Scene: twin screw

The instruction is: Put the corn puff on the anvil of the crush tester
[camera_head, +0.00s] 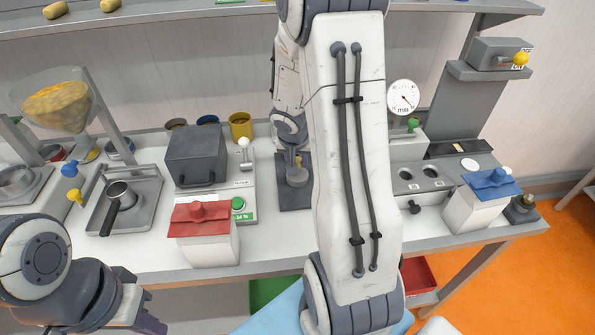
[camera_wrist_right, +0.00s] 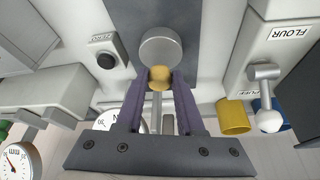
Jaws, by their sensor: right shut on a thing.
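The yellow corn puff (camera_wrist_right: 159,78) is between the purple fingertips of my right gripper (camera_wrist_right: 160,74), which is shut on it. In the right wrist view the round grey metal anvil (camera_wrist_right: 161,45) lies just beyond the puff and partly overlaps it in the picture. I cannot tell whether they touch. In the head view the crush tester's dark base (camera_head: 291,201) and anvil (camera_head: 298,179) stand behind my right arm, which hides much of the tester and most of that gripper. My left gripper (camera_head: 142,299) is at the lower left, open and empty.
A red-lidded white box (camera_head: 205,240) and a dark grey box-shaped unit (camera_head: 196,155) stand left of the tester. Cups, including a yellow one (camera_head: 241,125), stand behind. A dial gauge (camera_head: 403,97) and a blue-lidded box (camera_head: 486,198) are to the right.

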